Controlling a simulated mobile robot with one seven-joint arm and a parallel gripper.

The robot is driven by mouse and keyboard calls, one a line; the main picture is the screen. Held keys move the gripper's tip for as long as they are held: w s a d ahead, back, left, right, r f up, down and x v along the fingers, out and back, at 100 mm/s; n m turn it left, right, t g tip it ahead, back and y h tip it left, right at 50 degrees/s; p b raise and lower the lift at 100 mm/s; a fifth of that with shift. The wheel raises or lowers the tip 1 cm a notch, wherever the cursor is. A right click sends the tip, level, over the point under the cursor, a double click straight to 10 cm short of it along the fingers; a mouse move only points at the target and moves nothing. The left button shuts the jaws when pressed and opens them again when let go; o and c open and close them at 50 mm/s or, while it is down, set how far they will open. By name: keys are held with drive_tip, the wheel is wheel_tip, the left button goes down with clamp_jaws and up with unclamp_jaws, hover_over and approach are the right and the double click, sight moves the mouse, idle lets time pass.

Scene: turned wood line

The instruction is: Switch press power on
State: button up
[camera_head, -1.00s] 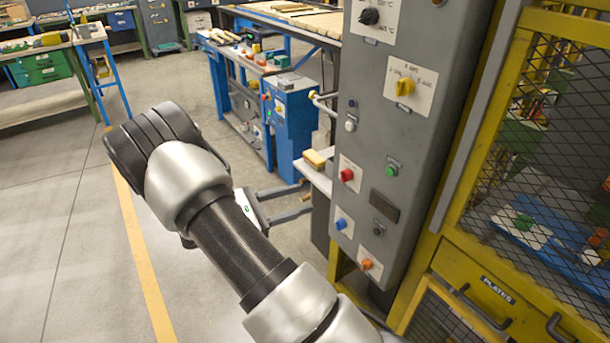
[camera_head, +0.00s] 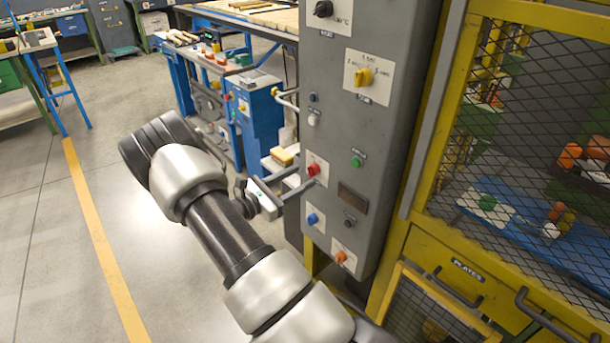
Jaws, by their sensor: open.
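The grey control panel (camera_head: 385,135) stands upright right of centre. It bears a black rotary knob (camera_head: 322,9), a yellow selector (camera_head: 364,77), a small white-tipped switch (camera_head: 313,119), a red button (camera_head: 313,169), a green button (camera_head: 356,162), a blue button (camera_head: 312,219), a black button (camera_head: 349,222) and an orange knob (camera_head: 341,257). I cannot read which label says press power. My gripper (camera_head: 307,177) is open and empty, its two fingers pointing at the panel's left part near the red button. I cannot tell whether a fingertip touches the panel.
A yellow mesh guard (camera_head: 525,130) and a drawer marked plates (camera_head: 455,280) stand right of the panel. A blue workstation (camera_head: 258,105) stands behind my gripper. A yellowish block (camera_head: 284,156) lies on a small shelf beside the panel. The floor at left is clear.

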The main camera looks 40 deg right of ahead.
sight(313, 171)
drive_tip(key=shift+w+d, duration=0.15)
drive_tip(key=shift+d, duration=1.3)
drive_tip(key=shift+c, duration=0.4)
drive_tip(key=c, duration=1)
drive_tip(key=shift+f+m+b, duration=0.1)
drive_tip(key=shift+m+b, duration=0.2)
drive_tip(key=shift+b, duration=0.1)
drive_tip(key=m+b, duration=0.9)
drive_tip(key=m, duration=0.2)
drive_tip(key=shift+b, duration=0.4)
drive_tip(key=shift+m, duration=0.3)
